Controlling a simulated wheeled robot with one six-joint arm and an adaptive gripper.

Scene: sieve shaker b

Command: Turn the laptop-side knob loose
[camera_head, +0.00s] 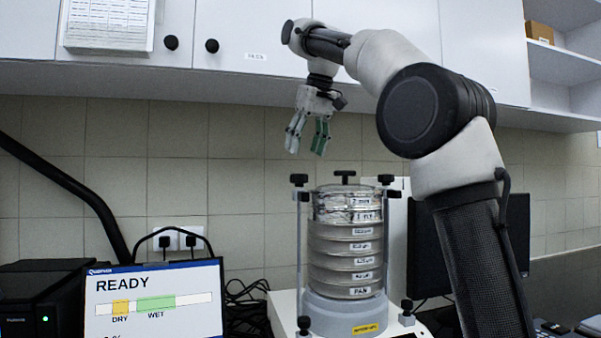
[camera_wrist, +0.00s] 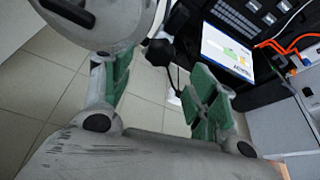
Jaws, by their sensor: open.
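The laptop-side knob (camera_head: 299,179) is a black knob on top of the left rod of the sieve shaker (camera_head: 346,310), left of the sieve stack (camera_head: 345,246). A black knob (camera_wrist: 160,52) shows in the wrist view between the fingers in the picture, beside the round stack top (camera_wrist: 95,22); it looks like the same one. My gripper (camera_head: 305,147) points down above the left part of the stack, clear of the knob. Its green-padded fingers are apart, with nothing held; they also show in the wrist view (camera_wrist: 158,92).
The laptop (camera_head: 152,298) reads READY at the lower left. A second top knob (camera_head: 386,180) and a centre handle (camera_head: 345,175) stand near. Wall cabinets (camera_head: 250,40) hang above. A dark monitor (camera_head: 517,245) stands right, partly behind my arm. Cables (camera_head: 243,295) lie between laptop and shaker.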

